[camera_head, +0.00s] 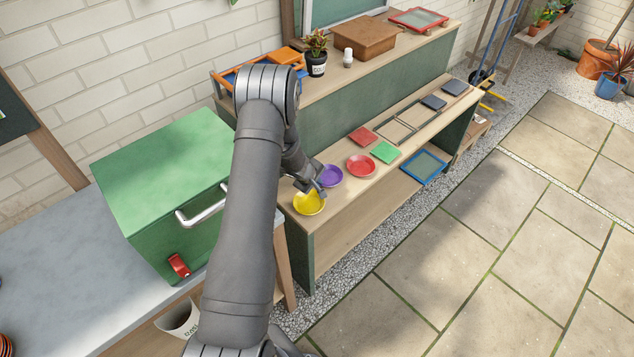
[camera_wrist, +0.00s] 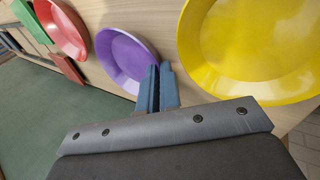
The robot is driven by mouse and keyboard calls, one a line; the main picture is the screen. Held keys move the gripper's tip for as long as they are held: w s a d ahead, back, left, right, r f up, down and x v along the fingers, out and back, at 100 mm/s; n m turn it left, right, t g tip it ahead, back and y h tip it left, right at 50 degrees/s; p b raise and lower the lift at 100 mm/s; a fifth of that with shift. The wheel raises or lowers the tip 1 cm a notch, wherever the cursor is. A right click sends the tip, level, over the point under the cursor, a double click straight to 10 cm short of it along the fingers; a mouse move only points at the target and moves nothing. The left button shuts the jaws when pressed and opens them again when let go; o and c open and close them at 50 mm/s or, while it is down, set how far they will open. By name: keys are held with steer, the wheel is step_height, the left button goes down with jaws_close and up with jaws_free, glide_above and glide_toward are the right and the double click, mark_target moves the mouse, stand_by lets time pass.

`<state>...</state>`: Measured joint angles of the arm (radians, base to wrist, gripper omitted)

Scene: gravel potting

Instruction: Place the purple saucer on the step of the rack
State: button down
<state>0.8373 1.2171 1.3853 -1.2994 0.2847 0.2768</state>
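The purple saucer (camera_head: 331,176) is on the lower wooden ledge of a tiered bench (camera_head: 300,230), between a yellow saucer (camera_head: 309,203) and a red saucer (camera_head: 361,166). In the wrist view the purple saucer (camera_wrist: 121,52) is left of my gripper (camera_wrist: 157,82). My blue-grey fingers are close together at its near right rim, one over the inside and one outside. They look shut on the rim, though the contact is partly hidden. In the head view my gripper (camera_head: 320,190) is partly hidden by the arm. I cannot tell which part is the rack's step.
A green box (camera_head: 165,175) stands on the left counter. Green (camera_head: 385,152) and red (camera_head: 363,135) tiles and dark frames lie farther along the ledge. The upper shelf holds a potted plant (camera_head: 316,55), a white bottle (camera_head: 348,57) and a brown box (camera_head: 366,37).

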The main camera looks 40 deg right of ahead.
steer(key=c, duration=1.9)
jaws_free()
steer(key=shift+f, duration=0.1)
steer(key=v, duration=0.3)
steer(key=shift+r, duration=0.25)
step_height(320, 180, up, 7)
steer(key=shift+f, duration=0.1)
steer(key=shift+f, duration=0.1)
